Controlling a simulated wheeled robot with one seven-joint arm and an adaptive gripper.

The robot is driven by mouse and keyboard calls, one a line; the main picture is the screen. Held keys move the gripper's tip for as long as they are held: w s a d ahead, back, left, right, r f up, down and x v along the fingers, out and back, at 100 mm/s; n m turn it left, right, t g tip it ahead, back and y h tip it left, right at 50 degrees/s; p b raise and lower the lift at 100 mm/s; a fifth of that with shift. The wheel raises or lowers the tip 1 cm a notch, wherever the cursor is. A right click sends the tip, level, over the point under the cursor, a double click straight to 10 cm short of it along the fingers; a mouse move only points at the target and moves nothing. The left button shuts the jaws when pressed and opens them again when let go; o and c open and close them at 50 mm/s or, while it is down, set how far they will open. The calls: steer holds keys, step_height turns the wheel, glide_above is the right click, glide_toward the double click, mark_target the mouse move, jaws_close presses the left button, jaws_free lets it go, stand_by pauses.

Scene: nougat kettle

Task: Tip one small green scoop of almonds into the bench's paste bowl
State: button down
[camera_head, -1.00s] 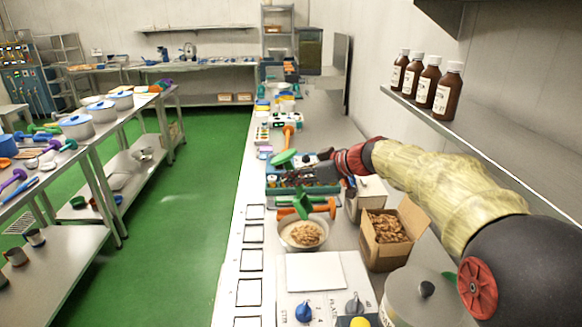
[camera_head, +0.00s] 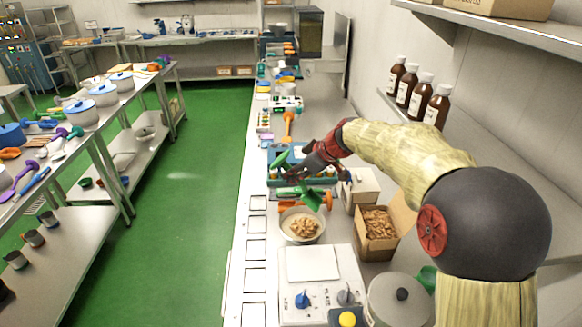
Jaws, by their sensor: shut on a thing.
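My gripper (camera_head: 294,171) is shut on a small green scoop (camera_head: 279,159), which shows at the left of the fingers, over the blue rack. The fingers hide part of the scoop, and I cannot see whether it holds anything. The paste bowl (camera_head: 287,233) stands on the bench nearer to me, below the gripper in the picture. A heap of almonds (camera_head: 303,227) lies on the pale paste in it. Another green utensil (camera_head: 312,199) shows just behind the bowl's rim, beside an orange one. An open cardboard box (camera_head: 376,246) of almonds stands right of the bowl.
A control panel with a white plate (camera_head: 312,264) and knobs is in front of the bowl. A lidded pot (camera_head: 399,300) stands at the near right. Brown bottles (camera_head: 415,91) line the wall shelf beside my arm. The green aisle floor (camera_head: 185,220) at the left is clear.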

steer(key=shift+r+g+h+p, duration=0.6)
steer(key=shift+h+p, duration=0.4)
steer(key=shift+p, duration=3.5)
steer(key=p, duration=0.3)
steer(key=shift+r+h, duration=0.25)
steer(key=shift+h, duration=0.15)
steer(key=p, duration=0.3)
steer(key=h+p, duration=0.1)
steer(key=p, duration=0.3)
steer(key=shift+r+g+h, duration=0.3)
steer(key=shift+r+n+p, duration=0.1)
steer(key=shift+n+p, duration=0.2)
steer(key=shift+p, duration=0.35)
steer(key=h+p, duration=0.1)
steer(key=p, duration=0.1)
steer(key=g+h+p, duration=0.1)
steer(key=p, duration=0.2)
steer(key=shift+a+r, duration=0.1)
steer(key=shift+r, duration=0.25)
steer(key=shift+h+p, duration=0.3)
steer(key=shift+h, duration=0.2)
steer(key=shift+f, duration=0.1)
